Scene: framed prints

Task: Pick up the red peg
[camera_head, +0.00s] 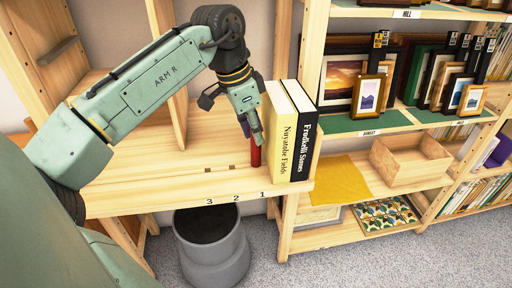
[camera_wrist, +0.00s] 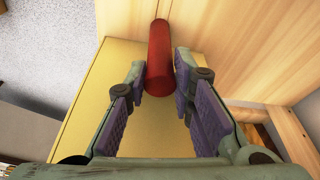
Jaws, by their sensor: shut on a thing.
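The red peg (camera_head: 256,156) stands about upright at the shelf, left of the yellow book, in the head view. My gripper (camera_head: 255,136) reaches down over its upper part. In the wrist view the red peg (camera_wrist: 159,50) lies between the two fingers of my gripper (camera_wrist: 160,80), which are closed on its near end. The peg's far end runs toward the wooden surface. Whether its lower end sits in a hole or is lifted clear cannot be told.
A yellow book (camera_head: 281,135) and a black book (camera_head: 304,130) stand close on the right. The wooden shelf (camera_head: 150,190) has small dark marks and the numbers 3, 2, 1 at its edge. A grey bin (camera_head: 212,255) stands below.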

